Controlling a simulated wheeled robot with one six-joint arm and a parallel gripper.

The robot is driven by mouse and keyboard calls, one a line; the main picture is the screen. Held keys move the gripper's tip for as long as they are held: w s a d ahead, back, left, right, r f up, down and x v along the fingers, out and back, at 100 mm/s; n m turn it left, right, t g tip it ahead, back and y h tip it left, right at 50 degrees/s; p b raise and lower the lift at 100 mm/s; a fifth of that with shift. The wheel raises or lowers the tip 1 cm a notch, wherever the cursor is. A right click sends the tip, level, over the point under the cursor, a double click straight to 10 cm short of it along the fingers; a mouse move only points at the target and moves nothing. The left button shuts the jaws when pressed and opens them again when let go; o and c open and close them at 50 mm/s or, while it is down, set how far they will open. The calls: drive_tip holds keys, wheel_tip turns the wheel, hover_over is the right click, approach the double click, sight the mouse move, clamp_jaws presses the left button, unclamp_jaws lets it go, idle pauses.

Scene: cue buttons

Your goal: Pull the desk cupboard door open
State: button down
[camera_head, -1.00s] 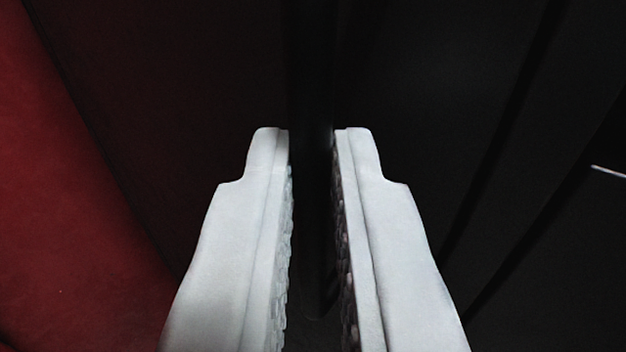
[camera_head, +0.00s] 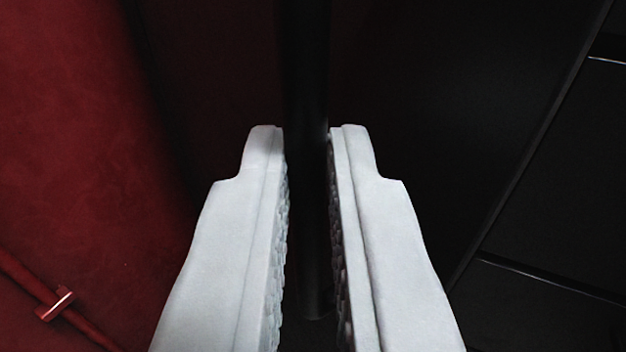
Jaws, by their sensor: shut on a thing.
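My gripper (camera_head: 306,135) has its two pale fingers closed on either side of a dark vertical bar, the door handle (camera_head: 308,70). The handle runs from the top of the view down between the fingers and ends near the bottom. Behind it is the dark cupboard door (camera_head: 430,90), black with a faint reddish sheen toward the left. The door's right edge shows as a slanting line. The hinge is not clear in this view.
A red surface (camera_head: 80,130) fills the left side, with a thin red rail and a shiny clip (camera_head: 55,304) at lower left. Black panels with thin light edges (camera_head: 560,200) stand at the right, beyond the door's edge.

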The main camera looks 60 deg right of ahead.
drive_tip(key=w+a, duration=0.8)
drive_tip(key=a, duration=0.2)
drive_tip(key=shift+a, duration=0.25)
drive_tip(key=shift+s, duration=0.1)
